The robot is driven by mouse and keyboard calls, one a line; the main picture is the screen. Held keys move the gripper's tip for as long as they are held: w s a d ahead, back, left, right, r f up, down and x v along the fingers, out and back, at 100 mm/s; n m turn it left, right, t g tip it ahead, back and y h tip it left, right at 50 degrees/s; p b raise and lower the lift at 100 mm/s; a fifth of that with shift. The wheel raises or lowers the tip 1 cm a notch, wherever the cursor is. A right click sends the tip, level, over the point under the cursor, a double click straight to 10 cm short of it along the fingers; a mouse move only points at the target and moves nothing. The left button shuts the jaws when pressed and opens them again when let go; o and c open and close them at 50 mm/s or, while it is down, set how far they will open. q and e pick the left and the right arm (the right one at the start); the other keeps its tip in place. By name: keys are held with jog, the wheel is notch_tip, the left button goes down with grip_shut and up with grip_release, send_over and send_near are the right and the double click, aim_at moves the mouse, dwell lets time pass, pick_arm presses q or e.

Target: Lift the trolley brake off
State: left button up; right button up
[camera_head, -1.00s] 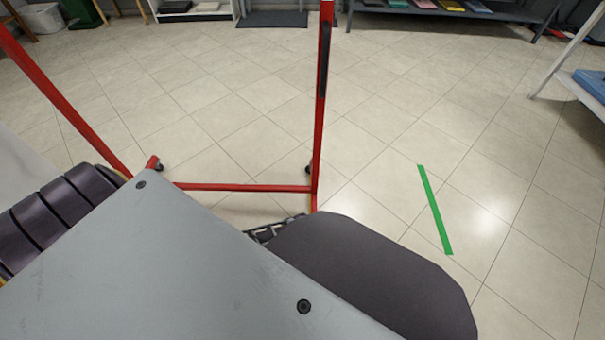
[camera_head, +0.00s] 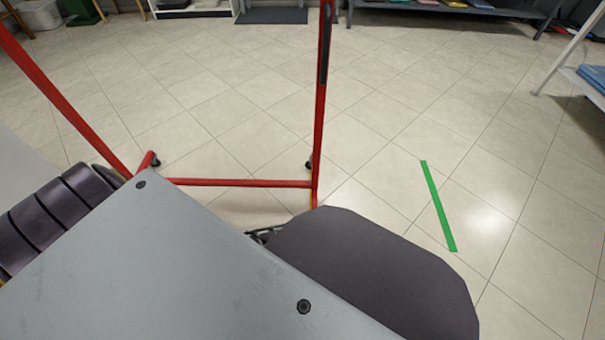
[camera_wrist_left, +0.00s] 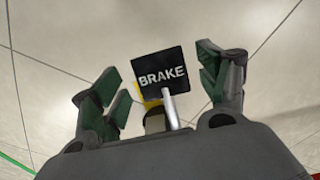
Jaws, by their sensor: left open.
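The trolley is a red tubular frame (camera_head: 240,183) in the head view, with a low crossbar, two uprights and small dark casters (camera_head: 309,165). In the left wrist view a black square plate marked BRAKE (camera_wrist_left: 160,76) sits ahead of my left gripper (camera_wrist_left: 165,88). A pale rod and a bit of yellow show just below the plate. My left gripper is open, with its green-padded fingers to either side of the plate. In the head view the brake plate and my left gripper are hidden behind my own body. My right gripper is not in view.
A green strip (camera_head: 438,206) lies on the tiled floor right of the trolley. A white-legged shelf (camera_head: 572,50) stands at the right edge and a low dark shelf (camera_head: 440,10) at the back. The floor between is clear.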

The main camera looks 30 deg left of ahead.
pick_arm(q)
jog(key=shift+f, duration=0.4)
jog(key=shift+c, duration=0.4)
jog(key=c, duration=1.4)
